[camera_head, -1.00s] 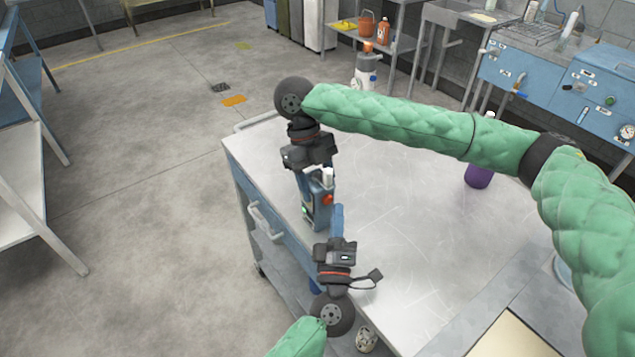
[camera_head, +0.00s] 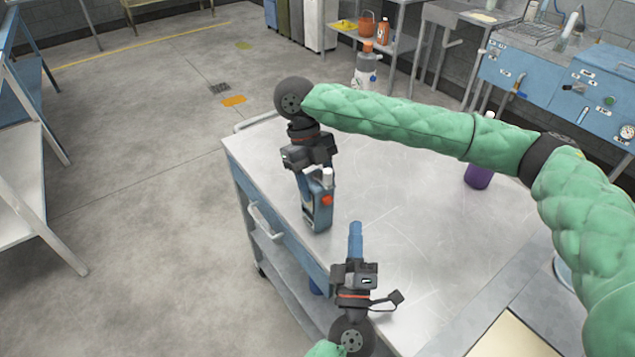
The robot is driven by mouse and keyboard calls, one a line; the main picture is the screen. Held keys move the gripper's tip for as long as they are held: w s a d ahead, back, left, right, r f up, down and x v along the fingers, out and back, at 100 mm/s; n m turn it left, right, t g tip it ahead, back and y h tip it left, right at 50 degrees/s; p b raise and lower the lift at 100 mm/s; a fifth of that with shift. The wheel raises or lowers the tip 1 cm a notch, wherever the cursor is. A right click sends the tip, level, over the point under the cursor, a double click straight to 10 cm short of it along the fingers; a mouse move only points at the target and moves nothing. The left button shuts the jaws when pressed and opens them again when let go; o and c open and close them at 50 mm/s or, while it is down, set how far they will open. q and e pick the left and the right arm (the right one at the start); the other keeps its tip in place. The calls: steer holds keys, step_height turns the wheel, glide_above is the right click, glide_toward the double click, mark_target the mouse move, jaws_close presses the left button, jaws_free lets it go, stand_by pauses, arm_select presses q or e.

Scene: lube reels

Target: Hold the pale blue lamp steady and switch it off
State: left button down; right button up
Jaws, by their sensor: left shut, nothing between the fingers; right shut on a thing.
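The pale blue lamp (camera_head: 319,212) stands upright on the metal cart top near its left edge, with a red knob on its right side and a white piece on top. My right gripper (camera_head: 305,178) comes down from above and is shut on the upper part of the lamp; its fingertips are partly hidden. No green glow shows on the lamp's face. My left gripper (camera_head: 355,228) is shut and empty, its blue fingers pointing up the picture. It is to the lower right of the lamp, apart from it.
The cart top (camera_head: 400,215) is mostly clear. A purple container (camera_head: 478,176) stands at its right, and a white bottle with an orange cap (camera_head: 366,68) is at the back, behind my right arm. A side handle (camera_head: 265,222) sticks out on the left.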

steer(key=o, duration=1.3)
